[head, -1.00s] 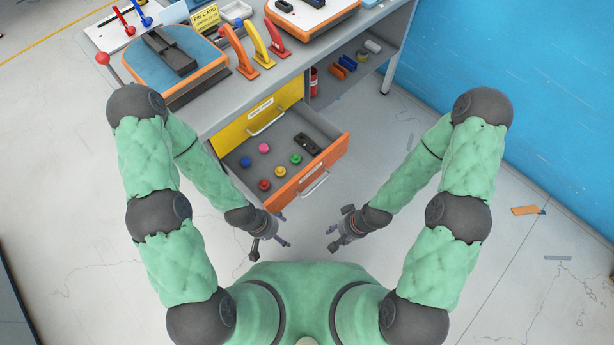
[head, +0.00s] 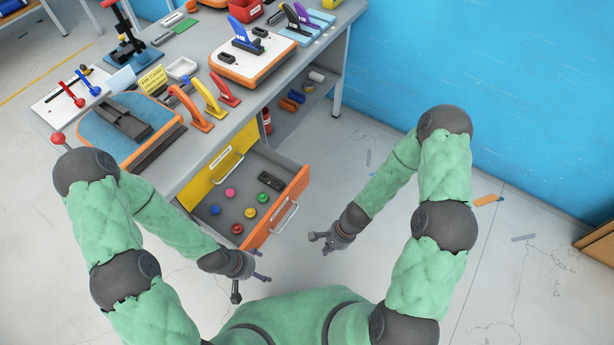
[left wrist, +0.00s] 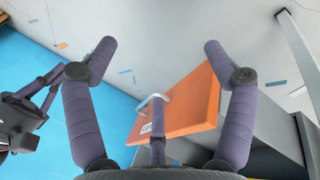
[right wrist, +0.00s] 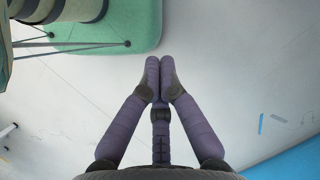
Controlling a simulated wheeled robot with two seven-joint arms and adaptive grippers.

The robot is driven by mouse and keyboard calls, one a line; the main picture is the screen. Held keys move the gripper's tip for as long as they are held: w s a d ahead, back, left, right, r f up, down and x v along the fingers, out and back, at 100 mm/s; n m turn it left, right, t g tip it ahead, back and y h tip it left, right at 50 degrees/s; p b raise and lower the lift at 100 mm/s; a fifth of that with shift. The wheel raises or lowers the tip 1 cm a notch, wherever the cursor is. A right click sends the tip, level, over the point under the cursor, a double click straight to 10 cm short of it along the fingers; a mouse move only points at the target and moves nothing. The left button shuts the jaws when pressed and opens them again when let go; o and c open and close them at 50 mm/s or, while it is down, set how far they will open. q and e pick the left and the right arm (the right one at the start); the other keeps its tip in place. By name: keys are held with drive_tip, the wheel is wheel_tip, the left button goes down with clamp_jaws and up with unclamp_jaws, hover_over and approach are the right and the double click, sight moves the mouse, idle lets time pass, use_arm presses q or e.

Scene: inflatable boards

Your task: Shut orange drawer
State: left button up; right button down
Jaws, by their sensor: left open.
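The orange drawer (head: 278,210) stands pulled out of the workbench, below the yellow drawer (head: 215,170). Its front carries a pale bar handle (head: 285,218). Several coloured knobs and a dark block lie inside it. My left gripper (head: 251,288) is open and empty in front of the drawer's near corner, apart from it. In the left wrist view, the orange front (left wrist: 200,100) and its handle (left wrist: 150,104) appear between and beyond the spread fingers. My right gripper (head: 319,243) is to the right of the drawer front. Its fingertips (right wrist: 160,72) meet with nothing between them.
The workbench top (head: 215,145) above holds clamps, boards and a yellow card. An open shelf (head: 290,115) with small items is right of the drawers.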

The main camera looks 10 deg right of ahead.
drive_tip(key=w+d+r+m+t+y+p, duration=0.1)
drive_tip(key=w+d+r+m+t+p, duration=0.3)
drive_tip(key=w+m, duration=0.45)
drive_tip(key=w+d+r+m+t+y+p, duration=0.1)
drive_tip(key=w+d+r+m+t+p, duration=0.2)
drive_tip(key=w+r+m, duration=0.55)
drive_tip(key=n+b, duration=0.2)
drive_tip(key=b, duration=0.1)
approach(302, 180)
drive_tip(key=shift+x, duration=2.6)
drive_tip(key=shift+s+a, duration=0.1)
